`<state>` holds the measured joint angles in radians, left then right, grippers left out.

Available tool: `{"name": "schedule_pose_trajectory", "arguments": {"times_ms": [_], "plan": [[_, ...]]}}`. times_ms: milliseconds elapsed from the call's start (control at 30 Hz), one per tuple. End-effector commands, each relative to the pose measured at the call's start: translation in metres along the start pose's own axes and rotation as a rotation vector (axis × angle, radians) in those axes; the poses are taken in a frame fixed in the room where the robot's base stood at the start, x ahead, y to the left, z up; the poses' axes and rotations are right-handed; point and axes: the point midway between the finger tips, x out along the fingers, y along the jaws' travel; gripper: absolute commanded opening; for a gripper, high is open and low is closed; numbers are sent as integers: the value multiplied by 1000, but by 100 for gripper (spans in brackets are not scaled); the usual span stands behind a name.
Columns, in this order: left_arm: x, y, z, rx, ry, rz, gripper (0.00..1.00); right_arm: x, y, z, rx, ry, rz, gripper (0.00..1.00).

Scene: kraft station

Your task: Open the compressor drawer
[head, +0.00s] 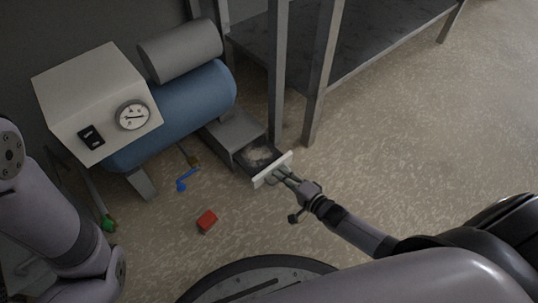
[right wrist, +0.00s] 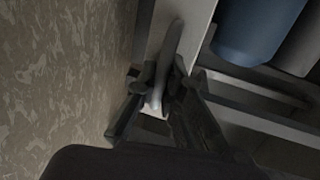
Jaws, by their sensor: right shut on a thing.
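The compressor has a blue tank (head: 190,107) and a beige box (head: 92,92) with a gauge. Its grey drawer housing (head: 232,131) sits low on the floor at the tank's right end. The drawer (head: 258,155) stands partly out, and pale stuff shows inside it. Its white front panel (head: 271,170) faces my right arm. My right gripper (head: 286,176) is at this panel, shut on the drawer handle (right wrist: 171,50). In the right wrist view, the fingers (right wrist: 160,92) close around the handle against the white panel. My left arm shows at the left edge, but its gripper is not seen.
A dark metal table (head: 340,45) stands behind, with legs (head: 322,75) close to the drawer's right. A red block (head: 207,221) and a blue item (head: 186,179) lie on the floor left of the drawer. The floor (head: 430,120) to the right is clear.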

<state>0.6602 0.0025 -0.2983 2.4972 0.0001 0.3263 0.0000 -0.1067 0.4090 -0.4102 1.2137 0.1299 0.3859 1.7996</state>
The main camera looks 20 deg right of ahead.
Motion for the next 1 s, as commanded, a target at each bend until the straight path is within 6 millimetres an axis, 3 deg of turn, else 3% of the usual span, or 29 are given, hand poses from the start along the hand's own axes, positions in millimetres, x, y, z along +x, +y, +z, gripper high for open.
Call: {"name": "schedule_pose_trajectory", "arguments": {"times_ms": [33,200,467,500,633,1000], "plan": [[-3,-2,10,-3,-31,-7,0,-11,0,0,2,1,5,0],[-8,-3,14,-6,-44,-13,0,-25,6,0,1,1,1,0],[-10,-3,13,-6,-43,-13,0,-24,6,0,2,2,-1,0],[-9,-3,13,-6,-43,-12,0,-24,6,0,2,2,-1,9],[-9,-2,13,-6,-43,-12,0,-24,6,0,1,2,-1,18],[-8,-3,12,-6,-39,-11,0,-28,6,0,1,1,-2,18]]}}
